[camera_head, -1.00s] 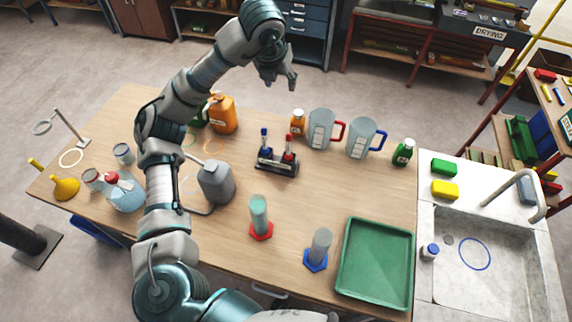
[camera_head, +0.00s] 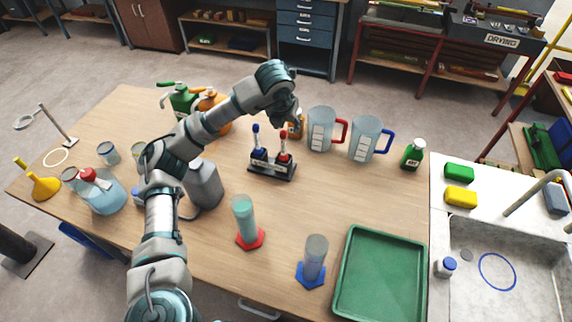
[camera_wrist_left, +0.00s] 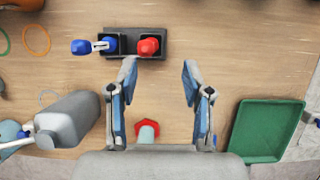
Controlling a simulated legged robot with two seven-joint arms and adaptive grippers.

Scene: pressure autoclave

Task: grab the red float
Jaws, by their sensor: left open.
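The red float (camera_head: 283,141) stands upright in the right-hand slot of a small black stand (camera_head: 272,174). In the left wrist view the red float (camera_wrist_left: 148,46) is seen from above, just past the fingertips. A blue float (camera_head: 256,142) stands in the slot to its left; it also shows in the left wrist view (camera_wrist_left: 82,47). My left gripper (camera_head: 287,121) is above and close to the red float; the wrist view shows it (camera_wrist_left: 158,70) open, with nothing between its fingers. My right gripper is out of view.
A grey bottle (camera_head: 203,186) stands left. Cylinders with red (camera_head: 245,219) and blue (camera_head: 314,258) bases and a green tray (camera_head: 380,275) are nearer.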

